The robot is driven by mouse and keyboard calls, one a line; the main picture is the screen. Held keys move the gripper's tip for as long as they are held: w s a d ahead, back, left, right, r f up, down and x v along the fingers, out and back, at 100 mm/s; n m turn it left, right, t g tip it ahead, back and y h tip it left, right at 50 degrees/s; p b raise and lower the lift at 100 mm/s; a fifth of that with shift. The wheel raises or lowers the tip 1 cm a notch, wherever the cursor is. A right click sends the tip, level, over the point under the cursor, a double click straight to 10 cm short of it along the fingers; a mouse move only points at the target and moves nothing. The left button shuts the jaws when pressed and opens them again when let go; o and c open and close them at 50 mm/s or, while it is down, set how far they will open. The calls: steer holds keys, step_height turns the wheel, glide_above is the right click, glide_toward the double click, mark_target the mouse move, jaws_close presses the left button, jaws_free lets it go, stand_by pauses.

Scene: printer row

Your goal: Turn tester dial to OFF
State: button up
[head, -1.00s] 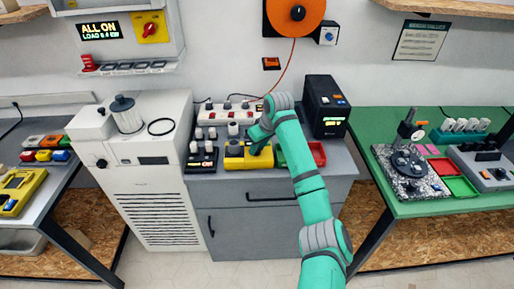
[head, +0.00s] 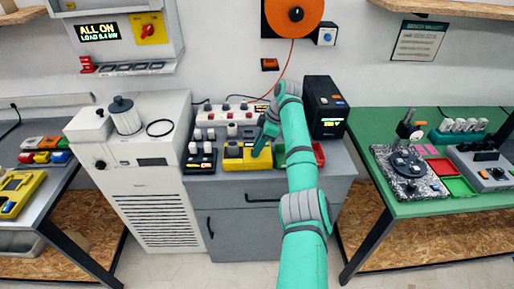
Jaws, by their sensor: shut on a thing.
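The yellow tester (head: 240,163) sits on the grey cabinet top in the middle of the head view. A dark display or knob shows on its left part. My gripper (head: 257,153) is at the right part of the tester, pointing down and to the left, shut on what appears to be its dial. The dial is hidden by the fingers, so its pointer and markings cannot be read.
A black switch box (head: 201,158) stands left of the tester, and a white power strip (head: 228,116) behind it. A red tray (head: 319,154) and a black power unit (head: 325,107) are to the right. A white machine (head: 150,185) adjoins the cabinet.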

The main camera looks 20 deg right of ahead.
steer(key=shift+n, duration=0.6)
steer(key=o, duration=1)
steer(key=shift+o, duration=0.2)
steer(key=v, duration=1)
steer(key=shift+w+d+r, duration=0.2)
steer(key=shift+r, duration=0.2)
